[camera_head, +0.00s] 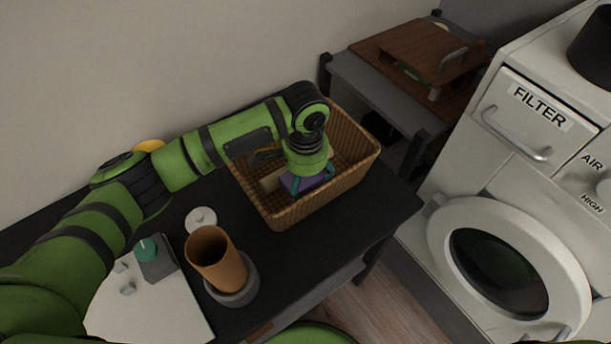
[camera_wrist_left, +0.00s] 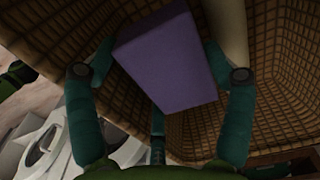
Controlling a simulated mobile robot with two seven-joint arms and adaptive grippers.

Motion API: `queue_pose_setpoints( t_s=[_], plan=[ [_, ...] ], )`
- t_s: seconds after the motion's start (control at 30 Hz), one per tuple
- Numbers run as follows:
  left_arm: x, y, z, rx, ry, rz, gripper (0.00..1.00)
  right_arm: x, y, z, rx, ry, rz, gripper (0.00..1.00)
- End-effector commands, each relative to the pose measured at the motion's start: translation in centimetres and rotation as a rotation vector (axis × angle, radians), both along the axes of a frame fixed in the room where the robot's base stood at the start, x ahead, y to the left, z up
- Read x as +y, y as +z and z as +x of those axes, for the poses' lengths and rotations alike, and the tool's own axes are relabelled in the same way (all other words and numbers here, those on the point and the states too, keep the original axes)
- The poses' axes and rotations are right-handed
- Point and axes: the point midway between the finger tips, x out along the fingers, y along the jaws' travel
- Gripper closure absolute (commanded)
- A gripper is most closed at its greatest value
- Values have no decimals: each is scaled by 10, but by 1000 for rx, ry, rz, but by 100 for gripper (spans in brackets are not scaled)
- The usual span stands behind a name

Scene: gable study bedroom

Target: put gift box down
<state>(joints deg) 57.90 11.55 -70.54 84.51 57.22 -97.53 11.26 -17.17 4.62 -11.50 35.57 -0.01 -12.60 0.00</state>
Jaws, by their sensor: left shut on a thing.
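The gift box is purple; a small part of it (camera_head: 291,183) shows under my left gripper in the head view. In the left wrist view the purple box (camera_wrist_left: 168,62) fills the space between the teal fingers of my left gripper (camera_wrist_left: 160,75), which is shut on it. My left gripper (camera_head: 302,180) points down into a woven wicker basket (camera_head: 335,197) on a black table. The box is inside the basket's opening; I cannot tell if it touches the bottom. My right gripper is not in view.
A beige cylinder-like thing (camera_head: 269,182) lies in the basket beside the box. A brown cup (camera_head: 217,262) on a grey base, a white disc (camera_head: 201,219) and a white board (camera_head: 150,305) are on the table. A white machine (camera_head: 510,230) stands at right.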

Motion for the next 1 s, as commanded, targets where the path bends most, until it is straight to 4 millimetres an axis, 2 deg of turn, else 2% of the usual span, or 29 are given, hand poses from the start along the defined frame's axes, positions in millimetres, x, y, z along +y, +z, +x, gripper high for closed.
queue_pose_setpoints(
  t_s=[0.17, 0.2, 0.23, 0.67, 0.77, 1.0],
  plan=[
    [0, -3, 0, 0, -1, 0, 56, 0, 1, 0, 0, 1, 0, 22],
    [0, -3, 0, 1, -1, -1, 6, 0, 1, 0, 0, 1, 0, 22],
    [0, -3, 0, 0, -1, 0, 0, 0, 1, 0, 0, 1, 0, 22],
    [0, 1, 0, -2, -1, -1, 0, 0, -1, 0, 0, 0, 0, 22],
    [0, 11, 1, -5, -2, -1, 0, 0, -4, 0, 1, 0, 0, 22],
    [-1, 61, 1, -5, -3, -3, 0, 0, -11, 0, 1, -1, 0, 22]
  ],
)
